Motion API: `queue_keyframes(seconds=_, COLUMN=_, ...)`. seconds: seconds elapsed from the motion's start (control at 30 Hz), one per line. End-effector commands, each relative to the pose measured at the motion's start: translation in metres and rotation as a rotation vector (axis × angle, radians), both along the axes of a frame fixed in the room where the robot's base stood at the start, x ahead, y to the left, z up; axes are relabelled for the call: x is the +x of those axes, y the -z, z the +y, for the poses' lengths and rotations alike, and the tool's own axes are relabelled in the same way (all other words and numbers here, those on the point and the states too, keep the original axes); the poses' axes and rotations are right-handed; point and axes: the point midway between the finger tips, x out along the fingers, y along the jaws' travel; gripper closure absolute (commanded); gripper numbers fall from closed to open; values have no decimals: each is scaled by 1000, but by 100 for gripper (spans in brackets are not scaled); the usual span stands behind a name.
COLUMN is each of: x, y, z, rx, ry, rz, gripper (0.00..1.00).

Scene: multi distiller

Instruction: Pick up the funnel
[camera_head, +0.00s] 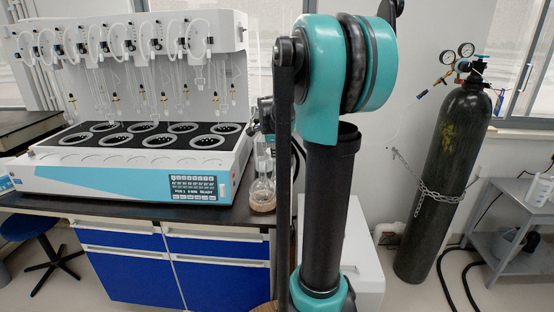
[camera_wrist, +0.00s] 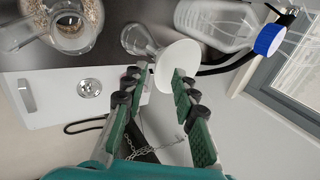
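In the wrist view, a smooth white disc-like piece (camera_wrist: 179,66), which looks like the funnel, lies just beyond my fingertips. Its lower right edge meets or overlaps the right fingertip; I cannot tell whether they touch. A clear glass cone-shaped piece (camera_wrist: 142,40) adjoins it on the left. My gripper (camera_wrist: 157,77) has its two green-padded fingers apart, with a gap between them and nothing clearly clamped. In the head view my gripper is mostly hidden behind my arm, above the bench's right end, and I cannot make out the funnel there.
A round glass flask with brown grains (camera_head: 262,197) stands at the bench's right end; it also shows in the wrist view (camera_wrist: 72,22). A clear bottle with a blue cap (camera_wrist: 270,39) is close on the right. The multi distiller (camera_head: 130,165) fills the bench's left. A gas cylinder (camera_head: 440,185) stands right.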

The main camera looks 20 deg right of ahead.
Motion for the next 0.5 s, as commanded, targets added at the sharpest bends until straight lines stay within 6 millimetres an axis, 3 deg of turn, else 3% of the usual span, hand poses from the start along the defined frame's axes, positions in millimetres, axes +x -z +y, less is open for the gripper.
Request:
queue_keyframes(seconds=0.23, x=16, y=30, z=-7, rx=0, ry=0, rz=0, gripper=72)
queue_keyframes(seconds=0.5, x=22, y=40, z=-9, rx=0, ry=0, rz=0, gripper=72)
